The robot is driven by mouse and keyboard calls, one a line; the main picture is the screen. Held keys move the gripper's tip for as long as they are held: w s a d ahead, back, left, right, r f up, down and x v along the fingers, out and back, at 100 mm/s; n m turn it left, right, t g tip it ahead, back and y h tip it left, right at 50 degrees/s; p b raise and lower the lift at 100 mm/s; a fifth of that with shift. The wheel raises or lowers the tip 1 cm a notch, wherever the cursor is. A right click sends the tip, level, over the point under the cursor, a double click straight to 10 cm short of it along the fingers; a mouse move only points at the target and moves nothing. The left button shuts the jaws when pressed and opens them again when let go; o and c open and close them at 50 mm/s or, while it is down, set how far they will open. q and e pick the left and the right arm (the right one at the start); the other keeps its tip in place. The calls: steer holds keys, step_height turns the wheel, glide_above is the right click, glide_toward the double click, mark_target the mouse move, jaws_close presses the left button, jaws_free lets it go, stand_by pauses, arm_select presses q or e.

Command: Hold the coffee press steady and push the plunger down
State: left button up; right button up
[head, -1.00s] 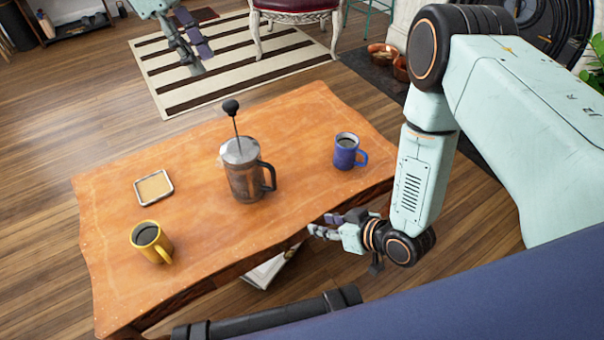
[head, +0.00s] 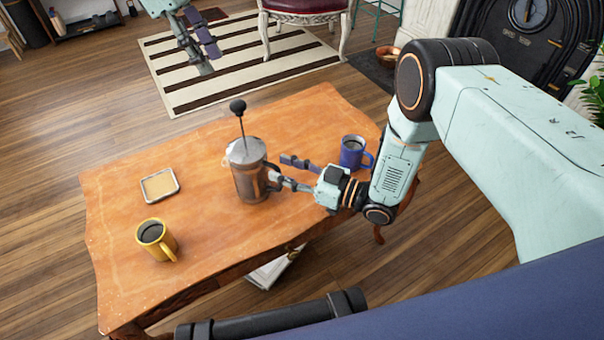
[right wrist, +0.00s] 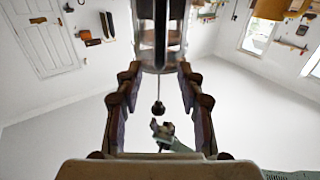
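The coffee press (head: 249,182), a steel and glass cylinder, stands upright on the wooden table. Its plunger rod rises high above the lid, topped by a black knob (head: 237,106). My right gripper (head: 282,171) is at the right side of the press, its fingers spread around the handle side. In the right wrist view the dark handle (right wrist: 160,38) lies between the two open fingers (right wrist: 158,88), with gaps on both sides. My left gripper (head: 207,58) hangs open and empty beyond the table's far edge, in the upper left of the head view.
A blue mug (head: 352,152) stands close behind my right gripper. A yellow mug (head: 153,235) and a small square tray (head: 160,186) are on the left part of the table (head: 200,260). The table's front middle is clear. A chair (head: 305,8) stands on the striped rug beyond.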

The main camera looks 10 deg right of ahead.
mark_target(256, 172)
steer(key=shift+x, duration=1.25)
steer(key=shift+c, duration=0.3)
jaws_close()
arm_select(q)
steer(key=shift+c, duration=0.5)
